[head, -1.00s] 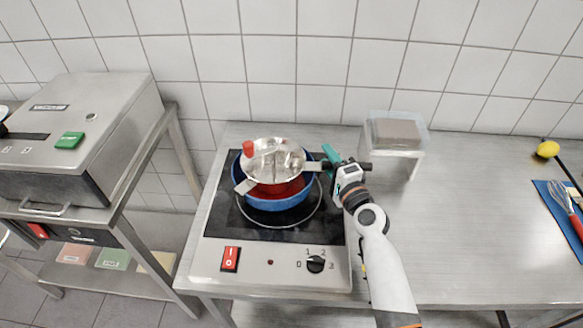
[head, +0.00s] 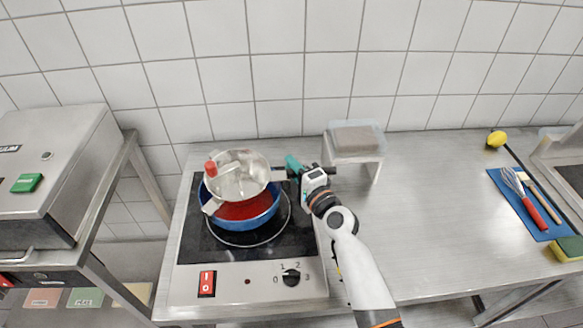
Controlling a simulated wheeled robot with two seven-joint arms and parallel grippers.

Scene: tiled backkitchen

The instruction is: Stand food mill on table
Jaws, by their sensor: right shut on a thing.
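The food mill (head: 240,178) is a shiny metal bowl with a red knob and a dark handle reaching right. It is over the blue pot (head: 245,223), tilted, and looks raised above its rim. The pot holds something red and stands on the black hob. My right gripper (head: 299,176) is shut on the food mill's handle, right of the pot. The steel table (head: 430,210) extends to the right of the hob. My left gripper is not in view.
A clear container on a small stand (head: 355,143) is behind my right gripper. The middle of the table is clear. A steel machine (head: 55,165) stands at the left.

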